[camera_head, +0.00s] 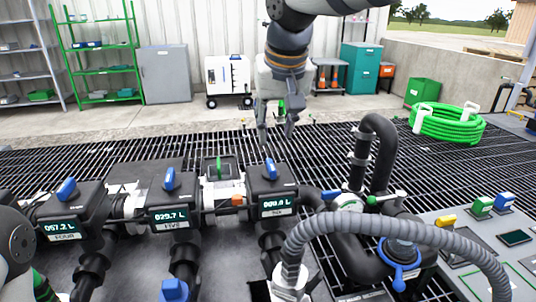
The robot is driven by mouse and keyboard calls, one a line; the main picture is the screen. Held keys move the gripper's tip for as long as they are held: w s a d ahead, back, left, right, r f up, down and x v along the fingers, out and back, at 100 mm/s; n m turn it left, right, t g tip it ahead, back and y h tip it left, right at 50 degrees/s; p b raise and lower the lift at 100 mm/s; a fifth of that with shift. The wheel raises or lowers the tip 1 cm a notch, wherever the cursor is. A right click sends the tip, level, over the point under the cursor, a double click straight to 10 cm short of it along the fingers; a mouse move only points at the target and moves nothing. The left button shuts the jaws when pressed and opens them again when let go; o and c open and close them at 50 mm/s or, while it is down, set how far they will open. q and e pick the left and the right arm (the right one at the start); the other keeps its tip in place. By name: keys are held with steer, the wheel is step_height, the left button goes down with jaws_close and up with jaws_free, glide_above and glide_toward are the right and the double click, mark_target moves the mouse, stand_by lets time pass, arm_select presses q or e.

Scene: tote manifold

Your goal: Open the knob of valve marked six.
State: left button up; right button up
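The valve marked six (277,212) is a dark box with a display reading about 000.0 L, right of the middle of the manifold. Its blue knob (270,168) stands on top, its handle close to upright in the picture. My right gripper (276,138) comes down from above, just over and behind that knob in the picture. Its fingers are spread with nothing between them, and they look apart from the knob. My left gripper is out of view; only a rounded part of my arm shows at the lower left edge.
Valves marked five (172,226) and four (65,237) stand to the left, with blue knobs (170,178) on top. A grey corrugated hose (400,231) arches at the front right. Black bent pipe (381,150) rises right of valve six. A button panel (450,242) lies at the right.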

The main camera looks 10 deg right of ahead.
mark_target(272, 165)
steer(key=x, duration=0.7)
steer(key=b+x, duration=0.1)
steer(key=x, duration=0.2)
steer(key=shift+s+f, duration=0.35)
jaws_close()
